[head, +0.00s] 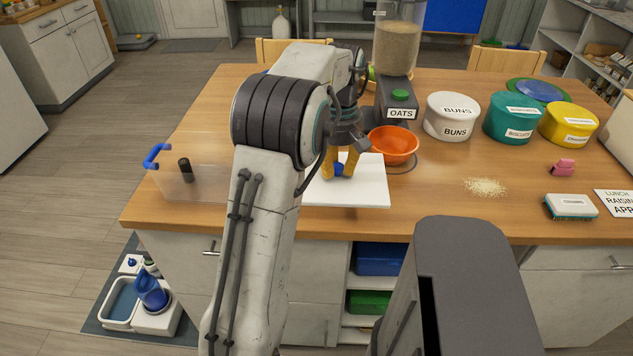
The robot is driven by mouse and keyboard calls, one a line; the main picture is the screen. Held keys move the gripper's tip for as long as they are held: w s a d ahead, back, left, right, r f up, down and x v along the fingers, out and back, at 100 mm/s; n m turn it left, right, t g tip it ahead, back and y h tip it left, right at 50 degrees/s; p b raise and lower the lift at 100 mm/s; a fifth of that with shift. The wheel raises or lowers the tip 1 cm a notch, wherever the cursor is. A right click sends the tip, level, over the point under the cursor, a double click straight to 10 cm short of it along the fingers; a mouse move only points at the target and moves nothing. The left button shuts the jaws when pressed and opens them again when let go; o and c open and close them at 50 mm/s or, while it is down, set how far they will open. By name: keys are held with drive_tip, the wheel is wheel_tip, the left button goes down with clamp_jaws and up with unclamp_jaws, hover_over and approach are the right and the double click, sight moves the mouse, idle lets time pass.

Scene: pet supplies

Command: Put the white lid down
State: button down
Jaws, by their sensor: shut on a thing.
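The white lid (372,188) is a flat, pale, square plate at the front middle of the wooden table. My gripper (340,168) points down over it, with yellow fingers shut on a blue piece that looks like the lid's knob. The lid appears level. I cannot tell whether it rests on the tabletop or hangs just above it. My arm hides its left part.
An orange bowl (393,145) stands close behind the lid, before the oats dispenser (397,95). Left is a clear box (210,182) with a blue handle. White (452,118), teal (511,120) and yellow (568,125) tubs stand right. Spilled grain (485,187) lies on the right.

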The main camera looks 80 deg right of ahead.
drive_tip(key=w+d+f, duration=0.2)
drive_tip(key=w+d, duration=0.1)
drive_tip(key=w+d+f+p, duration=0.1)
drive_tip(key=w+d+f, duration=0.2)
drive_tip(key=shift+w+d+f, duration=0.1)
drive_tip(key=shift+w, duration=0.1)
drive_tip(key=shift+f, duration=2.05)
drive_tip(key=shift+f, duration=0.15)
drive_tip(key=c, duration=1.1)
unclamp_jaws()
wheel_tip(320, 180, up, 12)
drive_tip(key=shift+r+p, duration=0.1)
drive_tip(key=shift+p, duration=0.7)
drive_tip(key=shift+r, duration=0.1)
